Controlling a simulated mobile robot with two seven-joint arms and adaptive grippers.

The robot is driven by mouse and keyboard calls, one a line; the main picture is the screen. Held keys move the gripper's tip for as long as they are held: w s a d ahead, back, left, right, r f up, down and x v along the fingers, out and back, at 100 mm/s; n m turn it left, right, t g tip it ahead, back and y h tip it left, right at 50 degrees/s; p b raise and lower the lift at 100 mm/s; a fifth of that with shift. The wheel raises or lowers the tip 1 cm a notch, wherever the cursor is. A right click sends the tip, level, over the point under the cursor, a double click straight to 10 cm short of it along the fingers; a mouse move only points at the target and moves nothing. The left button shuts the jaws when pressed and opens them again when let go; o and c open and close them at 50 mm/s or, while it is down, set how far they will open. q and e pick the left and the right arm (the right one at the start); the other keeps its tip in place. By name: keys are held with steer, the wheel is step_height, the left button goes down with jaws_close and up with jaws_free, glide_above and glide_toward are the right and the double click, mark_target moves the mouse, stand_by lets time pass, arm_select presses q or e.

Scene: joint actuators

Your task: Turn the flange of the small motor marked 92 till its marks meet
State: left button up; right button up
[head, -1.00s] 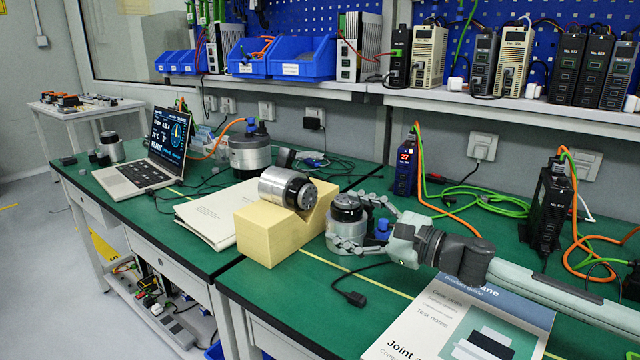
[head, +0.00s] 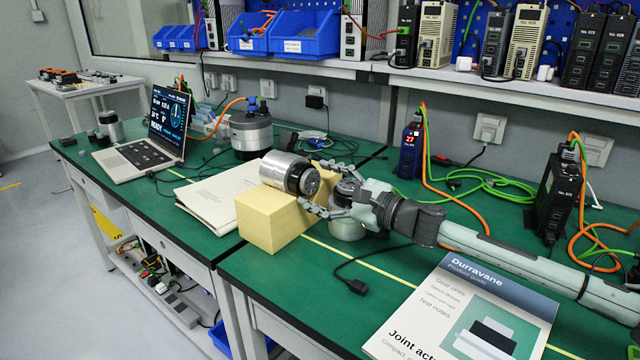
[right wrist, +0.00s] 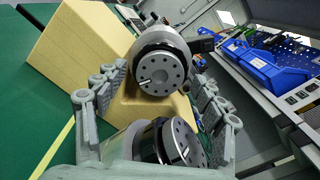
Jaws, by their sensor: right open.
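A silver motor (head: 286,171) lies on its side in the notch of a yellow V-block (head: 268,218). Its dark flange (right wrist: 160,73) faces my right wrist camera and shows a short white line at its lower left; no matching housing mark is clear. My right gripper (head: 314,184) is open, its fingers on either side of this flange; contact cannot be told. A second small motor (head: 347,222) stands upright beside the block, partly hidden under the gripper; its flange (right wrist: 182,143) also bears a white line. I cannot read 92 on either motor. My left gripper is out of view.
A booklet (head: 470,310) lies at the front right, and a black cable (head: 352,284) lies before the block. A larger motor (head: 251,134), a laptop (head: 150,140) and papers (head: 215,200) are behind and left. A drive showing 27 (head: 409,150) stands at the back.

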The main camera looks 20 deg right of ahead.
steer(key=c, duration=1.2)
steer(key=shift+o, duration=0.2)
steer(key=shift+n, duration=0.7)
steer(key=o, duration=1.2)
steer(key=shift+c, duration=0.2)
steer(key=v, duration=1.2)
